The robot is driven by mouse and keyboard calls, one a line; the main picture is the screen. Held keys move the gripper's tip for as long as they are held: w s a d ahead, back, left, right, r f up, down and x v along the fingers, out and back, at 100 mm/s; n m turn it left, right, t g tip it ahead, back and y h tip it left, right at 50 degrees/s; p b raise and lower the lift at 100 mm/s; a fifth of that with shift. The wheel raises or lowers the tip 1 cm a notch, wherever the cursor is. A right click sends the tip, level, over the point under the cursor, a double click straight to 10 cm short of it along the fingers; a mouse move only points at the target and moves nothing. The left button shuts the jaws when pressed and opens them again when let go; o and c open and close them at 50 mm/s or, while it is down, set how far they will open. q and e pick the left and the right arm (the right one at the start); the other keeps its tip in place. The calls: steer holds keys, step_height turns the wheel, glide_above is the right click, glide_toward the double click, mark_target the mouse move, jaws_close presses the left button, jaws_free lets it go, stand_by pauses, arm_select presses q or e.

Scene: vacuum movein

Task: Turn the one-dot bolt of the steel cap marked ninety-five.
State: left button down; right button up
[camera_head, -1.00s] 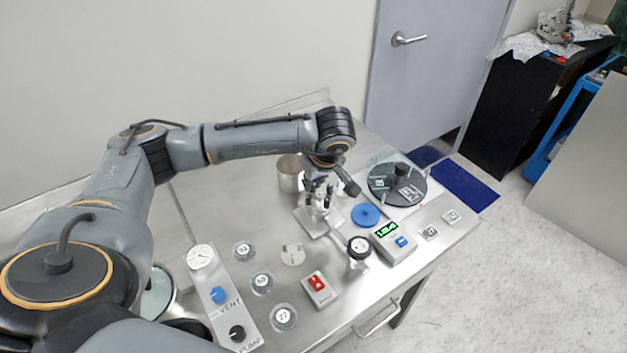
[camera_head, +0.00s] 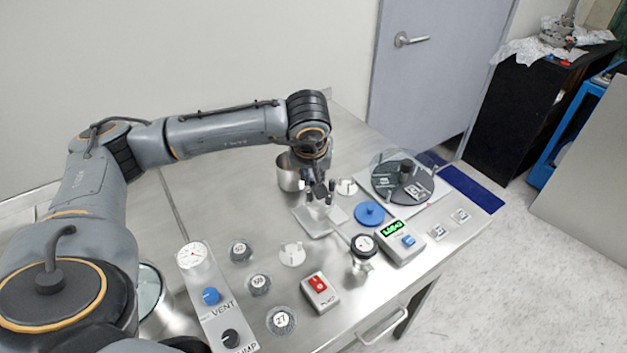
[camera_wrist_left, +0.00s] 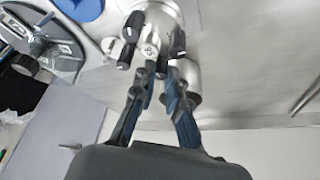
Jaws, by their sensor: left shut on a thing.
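The steel cap marked ninety-five (camera_wrist_left: 148,50) shows in the left wrist view with a pale label, several dark bolt handles around it, and a steel body. The label looks like 95 but is small. My left gripper (camera_wrist_left: 160,76) is shut at the cap, its blue-grey fingers closing on a dark bolt (camera_wrist_left: 163,62) beside the label. The dots on this bolt are too small to read. In the head view my left gripper (camera_head: 321,190) points down over the cap on the steel plate (camera_head: 322,226), hiding part of it. My right gripper is not in view.
A steel cup (camera_head: 289,174) stands close behind the gripper. A blue disc (camera_head: 369,213), a green-display box (camera_head: 394,233) and a dark round plate (camera_head: 385,191) lie right. Numbered knobs (camera_head: 259,284) and a gauge panel (camera_head: 205,290) stand front left.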

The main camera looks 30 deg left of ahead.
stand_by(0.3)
arm_select(q)
steer(key=c, duration=1.4)
jaws_free()
steer(key=shift+o, duration=0.2)
